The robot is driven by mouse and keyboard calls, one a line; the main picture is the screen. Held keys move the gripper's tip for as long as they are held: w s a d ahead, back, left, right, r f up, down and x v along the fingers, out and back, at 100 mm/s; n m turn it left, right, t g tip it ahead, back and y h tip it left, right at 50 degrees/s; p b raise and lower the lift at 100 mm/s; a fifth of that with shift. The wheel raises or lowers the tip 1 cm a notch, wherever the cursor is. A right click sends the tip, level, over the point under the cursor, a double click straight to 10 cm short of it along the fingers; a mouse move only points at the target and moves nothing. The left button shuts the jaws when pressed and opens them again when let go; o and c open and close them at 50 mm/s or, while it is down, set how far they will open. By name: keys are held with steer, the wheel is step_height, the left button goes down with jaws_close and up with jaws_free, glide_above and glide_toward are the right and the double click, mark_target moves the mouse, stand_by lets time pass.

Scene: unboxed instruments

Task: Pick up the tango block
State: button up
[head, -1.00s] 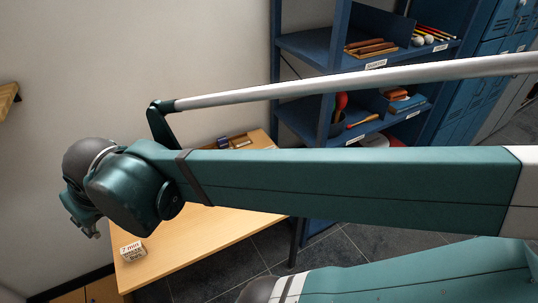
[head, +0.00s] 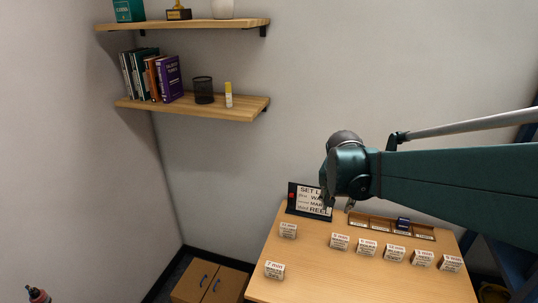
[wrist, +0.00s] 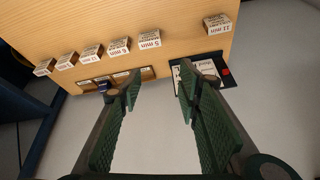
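Several small white-labelled blocks stand on the wooden table. One marked 7 min (head: 274,269) is at the front left and one marked 11 min (head: 288,230) is behind it. A row runs right from a block marked 5 min (head: 340,241) to the end block (head: 450,263). The dance names are too small to read surely, so I cannot tell which is the tango block. In the wrist view, my gripper (wrist: 160,85) is open and empty, its fingers spread above the table's back edge. In the head view it hangs in front of the sign, apart from every block.
A black set-list sign (head: 309,201) stands at the table's back left. Beside it is a slotted wooden rack (head: 378,222) with a dark blue item (head: 403,224) in it. Wall shelves (head: 190,108) hang at upper left. The table's front (head: 360,285) is clear.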

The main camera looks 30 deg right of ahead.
steer(key=s+d+f+m+g, duration=0.1)
steer(key=d+f+m, duration=0.1)
steer(key=d, duration=0.4)
steer(key=s+d+f+m+g, duration=0.1)
steer(key=s+d+f+m, duration=0.1)
steer(key=d, duration=0.4)
steer(key=m+g, duration=0.4)
steer(key=m, duration=0.7)
glide_above(453, 258)
steer(key=w+a, duration=0.2)
steer(key=shift+y, duration=0.3)
step_height(453, 258, down, 16)
steer(key=shift+w+r+b, duration=0.1)
steer(key=shift+w+b, duration=0.05)
steer(key=shift+b, duration=0.2)
steer(key=shift+x, duration=1.45)
